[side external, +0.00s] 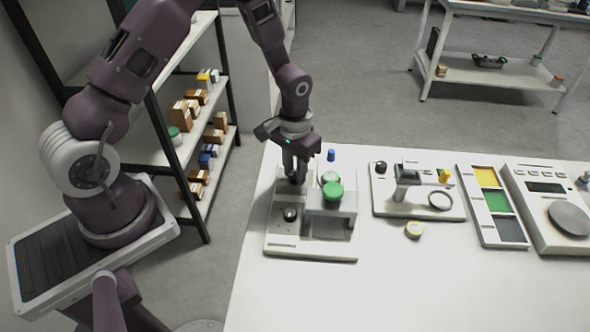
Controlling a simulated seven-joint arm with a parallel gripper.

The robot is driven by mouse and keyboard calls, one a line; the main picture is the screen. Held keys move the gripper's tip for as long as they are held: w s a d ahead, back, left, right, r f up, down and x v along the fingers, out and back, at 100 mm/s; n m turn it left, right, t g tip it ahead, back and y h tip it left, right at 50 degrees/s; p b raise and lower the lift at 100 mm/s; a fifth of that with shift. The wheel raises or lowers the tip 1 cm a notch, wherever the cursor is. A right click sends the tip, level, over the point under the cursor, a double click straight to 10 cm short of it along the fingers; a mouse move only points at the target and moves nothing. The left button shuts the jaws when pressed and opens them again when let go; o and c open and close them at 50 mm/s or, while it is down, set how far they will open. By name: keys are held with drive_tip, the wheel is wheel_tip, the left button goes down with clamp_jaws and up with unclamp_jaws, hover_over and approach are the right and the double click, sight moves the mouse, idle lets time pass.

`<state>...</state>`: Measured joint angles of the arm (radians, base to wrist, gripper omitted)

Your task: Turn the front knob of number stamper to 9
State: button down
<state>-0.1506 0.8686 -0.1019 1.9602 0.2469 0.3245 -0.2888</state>
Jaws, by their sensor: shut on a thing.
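The number stamper appears to be the white device (283,243) on the near left of the white table, with a grey bridge block and a round green top (333,191). My gripper (295,177) points down over the base's far left part, behind that knob in the picture. Its fingers are shut on what seems to be a second knob, mostly hidden by them. The numbers on the device are too small to read.
Right of the stamper stand a second white device (395,207) with a yellow knob, a tray (480,232) of coloured pads and a scale (570,218). The table's near part is clear. A shelf with boxes stands left.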

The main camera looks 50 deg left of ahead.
drive_tip(key=m, duration=1.1)
drive_tip(key=shift+m, duration=0.4)
idle(0.4)
drive_tip(key=c, duration=1.1)
unclamp_jaws()
drive_tip(key=shift+c, duration=0.2)
drive_tip(key=shift+r, duration=0.1)
